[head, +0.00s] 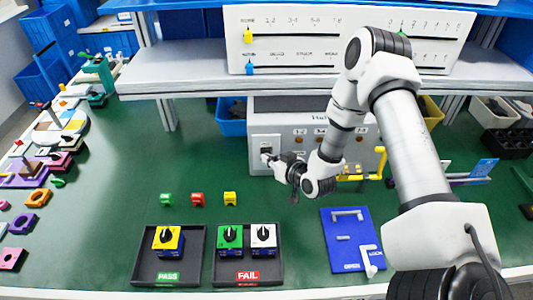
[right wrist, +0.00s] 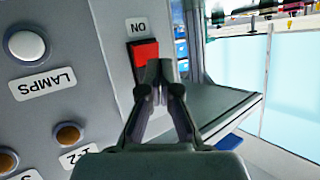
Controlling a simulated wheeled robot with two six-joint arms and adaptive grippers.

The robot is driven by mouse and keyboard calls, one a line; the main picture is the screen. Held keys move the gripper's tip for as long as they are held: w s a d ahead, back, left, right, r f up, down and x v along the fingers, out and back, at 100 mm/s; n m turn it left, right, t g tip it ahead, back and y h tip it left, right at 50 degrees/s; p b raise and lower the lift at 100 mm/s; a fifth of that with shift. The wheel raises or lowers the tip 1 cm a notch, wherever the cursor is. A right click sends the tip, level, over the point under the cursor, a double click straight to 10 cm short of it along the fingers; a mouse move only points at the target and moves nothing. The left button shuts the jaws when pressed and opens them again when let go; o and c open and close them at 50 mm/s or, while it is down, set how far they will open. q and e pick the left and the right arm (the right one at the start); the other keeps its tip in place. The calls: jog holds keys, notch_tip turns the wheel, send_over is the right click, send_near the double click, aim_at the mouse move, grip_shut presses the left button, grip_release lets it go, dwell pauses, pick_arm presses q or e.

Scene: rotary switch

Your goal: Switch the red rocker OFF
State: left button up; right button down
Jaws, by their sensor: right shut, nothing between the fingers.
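The red rocker (right wrist: 144,52) shows in the right wrist view, set in a dark frame on the grey panel (right wrist: 65,110), beside an ON label (right wrist: 137,27) that appears upside down. My right gripper (right wrist: 160,68) is shut and empty, its fingertips over one end of the rocker and hiding part of it. I cannot tell whether the tips touch it. In the head view my right gripper (head: 270,159) is at the left side of the panel box (head: 258,124), and the rocker's colour is not clear there. My left gripper is not in view.
The panel also has a white round button (right wrist: 26,45) and amber lamps (right wrist: 68,135). A shelf (head: 200,78) overhangs the bench behind. Black trays (head: 196,270) with PASS and FAIL labels and a blue board (head: 345,250) lie in front. The green bench between is mostly clear.

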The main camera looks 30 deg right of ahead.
jog(key=shift+s+a+f, duration=0.1)
jog(key=shift+s+a, duration=0.3)
jog(key=shift+s, duration=0.3)
jog(key=s+a, duration=0.1)
jog(key=s, duration=0.1)
jog(key=s+a+b, duration=0.1)
jog(key=s, duration=0.1)
jog(key=shift+s+a+f, duration=0.1)
jog(key=shift+a+f, duration=0.2)
jog(key=shift+f, duration=0.05)
